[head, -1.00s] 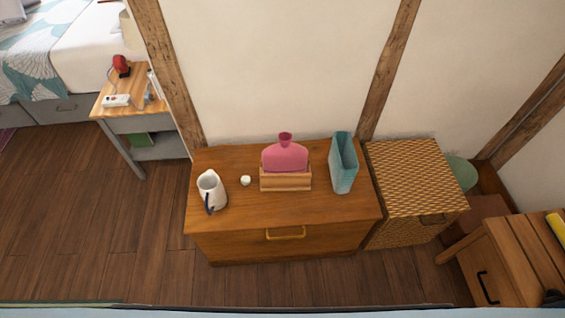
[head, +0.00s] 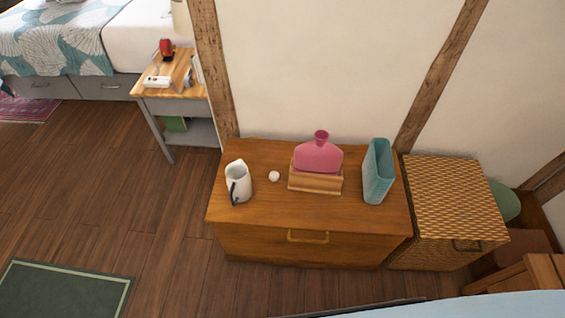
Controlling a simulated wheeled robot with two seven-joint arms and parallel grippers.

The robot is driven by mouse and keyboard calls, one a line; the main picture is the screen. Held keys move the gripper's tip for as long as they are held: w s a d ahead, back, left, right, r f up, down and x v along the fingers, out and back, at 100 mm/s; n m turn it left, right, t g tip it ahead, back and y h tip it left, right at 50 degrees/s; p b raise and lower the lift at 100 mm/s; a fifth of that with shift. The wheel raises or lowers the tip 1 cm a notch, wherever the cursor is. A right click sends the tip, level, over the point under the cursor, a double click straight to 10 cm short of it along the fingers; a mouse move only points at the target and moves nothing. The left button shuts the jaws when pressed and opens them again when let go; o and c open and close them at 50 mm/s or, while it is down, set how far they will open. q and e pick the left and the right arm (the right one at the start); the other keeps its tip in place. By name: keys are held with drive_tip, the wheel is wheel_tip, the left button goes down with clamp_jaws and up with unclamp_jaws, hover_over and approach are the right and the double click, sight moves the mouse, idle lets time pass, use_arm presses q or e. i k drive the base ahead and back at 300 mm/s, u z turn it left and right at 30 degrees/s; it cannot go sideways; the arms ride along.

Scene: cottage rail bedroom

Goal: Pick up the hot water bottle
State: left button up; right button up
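The pink hot water bottle (head: 318,158) stands upright in a light wooden holder (head: 315,183) on top of the wooden chest (head: 265,215). Its neck and cap point up, and its lower part is hidden by the holder. Neither of my grippers shows in the head view.
On the chest, a white jug (head: 238,183) and a small white round thing (head: 274,176) stand left of the holder, and a teal container (head: 378,172) stands right. A wicker hamper (head: 455,205) adjoins the chest. A green rug (head: 65,290) lies on open floor at left.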

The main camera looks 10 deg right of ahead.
sight(320, 157)
drive_tip(key=u, duration=2.2)
drive_tip(key=k, duration=1.25)
drive_tip(key=z, duration=1.55)
drive_tip(key=i, duration=0.5)
drive_tip(key=u, duration=0.1)
